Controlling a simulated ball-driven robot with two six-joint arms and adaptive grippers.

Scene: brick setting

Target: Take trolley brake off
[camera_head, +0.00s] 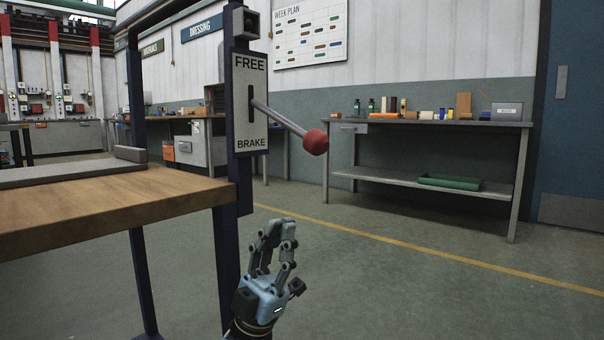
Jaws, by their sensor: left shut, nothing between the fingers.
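The brake lever (287,122) is a grey rod with a red knob (315,142). It sticks out of a slot in a white plate (249,133) marked FREE at the top and BRAKE at the bottom. The rod slants down to the right, with the knob low, about level with the word BRAKE. The plate is fixed to a dark post of the trolley (110,203), which has a wooden top. My left gripper (276,226) is below the knob and a little left of it in the picture, pointing up. It is shut and empty, apart from the lever. My right gripper is not in view.
A workbench (440,123) with small items and a green tray (450,182) on its lower shelf stands against the back wall. A blue door (573,110) is at the right. The floor (420,280) right of the trolley is clear, with a yellow line across it.

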